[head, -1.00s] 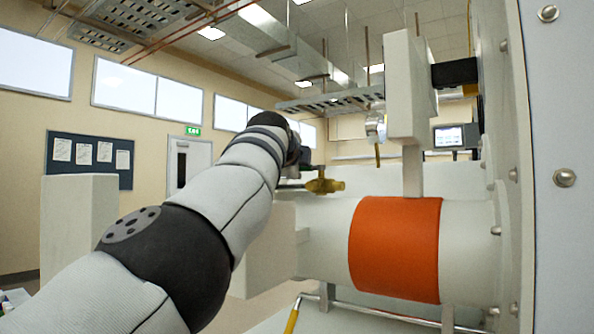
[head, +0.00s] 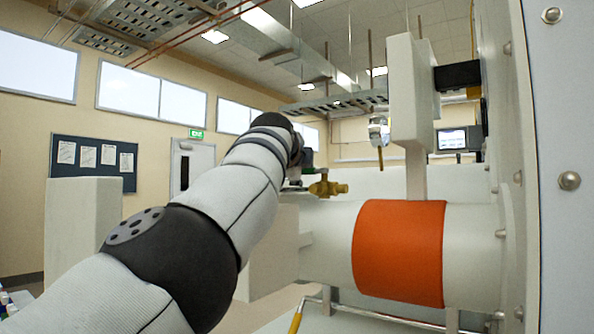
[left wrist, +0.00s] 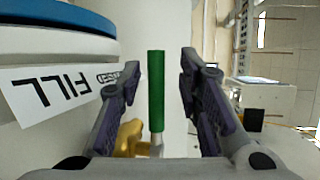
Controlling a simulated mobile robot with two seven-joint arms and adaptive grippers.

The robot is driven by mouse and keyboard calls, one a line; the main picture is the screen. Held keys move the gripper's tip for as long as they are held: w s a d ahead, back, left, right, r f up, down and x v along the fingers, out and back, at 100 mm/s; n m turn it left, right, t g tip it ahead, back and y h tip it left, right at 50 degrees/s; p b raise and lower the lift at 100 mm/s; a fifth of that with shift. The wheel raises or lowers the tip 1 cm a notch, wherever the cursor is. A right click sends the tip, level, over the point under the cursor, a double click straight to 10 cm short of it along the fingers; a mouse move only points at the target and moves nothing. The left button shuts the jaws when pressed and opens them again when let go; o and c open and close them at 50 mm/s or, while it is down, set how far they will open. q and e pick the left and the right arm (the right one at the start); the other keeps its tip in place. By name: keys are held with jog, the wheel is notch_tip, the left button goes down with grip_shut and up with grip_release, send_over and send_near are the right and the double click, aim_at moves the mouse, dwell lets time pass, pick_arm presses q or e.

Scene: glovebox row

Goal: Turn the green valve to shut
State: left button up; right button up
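The green valve handle (left wrist: 156,92) shows in the left wrist view as a straight green bar on a brass valve body (left wrist: 128,138). My left gripper (left wrist: 160,68) is open, with one finger on each side of the green handle and a visible gap on both sides. In the head view the brass valve (head: 328,188) sits above the white cylinder, just beyond the end of my left arm. My left gripper is mostly hidden there behind the arm. My right gripper is in neither view.
A white cylinder with an orange band (head: 398,250) is right of my arm. A white upright block (head: 410,110) and a grey bolted panel (head: 562,120) stand further right. A label reading FILL (left wrist: 60,90) lies left of the handle in the wrist view.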

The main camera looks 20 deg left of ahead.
pick_arm(q)
jog(key=v, duration=0.2)
jog(key=shift+s+a, duration=0.1)
jog(key=shift+s, duration=0.35)
jog(key=shift+s+a+r, duration=0.15)
jog(key=shift+s, duration=0.45)
jog(key=s, duration=0.1)
jog(key=s+d, duration=0.1)
jog(key=s, duration=0.1)
jog(key=shift+d+r, duration=0.1)
jog(key=shift+d, duration=0.05)
